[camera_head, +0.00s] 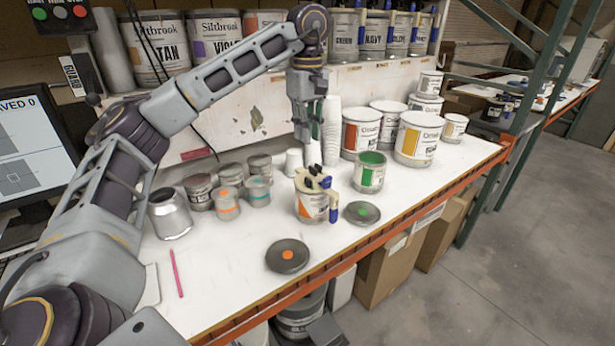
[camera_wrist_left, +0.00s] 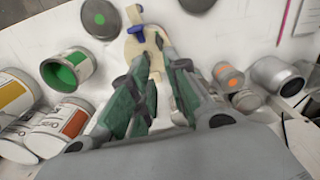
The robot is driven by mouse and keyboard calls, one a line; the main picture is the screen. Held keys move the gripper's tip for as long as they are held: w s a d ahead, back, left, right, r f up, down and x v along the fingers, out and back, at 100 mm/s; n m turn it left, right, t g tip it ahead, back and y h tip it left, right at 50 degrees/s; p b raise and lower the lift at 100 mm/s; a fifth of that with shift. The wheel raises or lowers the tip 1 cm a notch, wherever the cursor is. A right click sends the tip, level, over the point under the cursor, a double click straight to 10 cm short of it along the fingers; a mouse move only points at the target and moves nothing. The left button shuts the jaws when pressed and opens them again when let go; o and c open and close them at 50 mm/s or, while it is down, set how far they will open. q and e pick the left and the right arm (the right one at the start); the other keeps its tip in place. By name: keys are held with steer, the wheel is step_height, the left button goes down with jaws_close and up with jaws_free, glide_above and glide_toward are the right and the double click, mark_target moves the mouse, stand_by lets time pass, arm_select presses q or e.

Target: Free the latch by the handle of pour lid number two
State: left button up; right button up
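A pour lid (camera_head: 314,181) with a cream body, dark parts and a blue-tipped piece sits on an orange-labelled can (camera_head: 311,207) near the table's middle. The pour lid also shows in the left wrist view (camera_wrist_left: 148,46), just past the fingertips. I cannot read a number on it, and its latch is too small to make out. My left gripper (camera_head: 312,148) points down above and slightly behind this lid. In the left wrist view its green-padded fingers (camera_wrist_left: 158,62) stand apart with nothing seen held between them. My right gripper is not in view.
A green-topped can (camera_head: 370,172) stands close on the right. Dark lids with a green dot (camera_head: 362,213) and an orange dot (camera_head: 287,256) lie in front. Small tins (camera_head: 229,203) stand left, a cup stack (camera_head: 332,130) behind. Large cans (camera_head: 418,138) stand at right.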

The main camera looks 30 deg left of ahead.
arm_select(q)
steer(key=b, duration=0.3)
glide_above(308, 178)
step_height(308, 178, down, 8)
steer(key=shift+r, duration=0.25)
steer(key=shift+f, duration=2.85)
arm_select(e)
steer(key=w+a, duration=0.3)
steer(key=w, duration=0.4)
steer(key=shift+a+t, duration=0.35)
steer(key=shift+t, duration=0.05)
arm_select(q)
jaws_close()
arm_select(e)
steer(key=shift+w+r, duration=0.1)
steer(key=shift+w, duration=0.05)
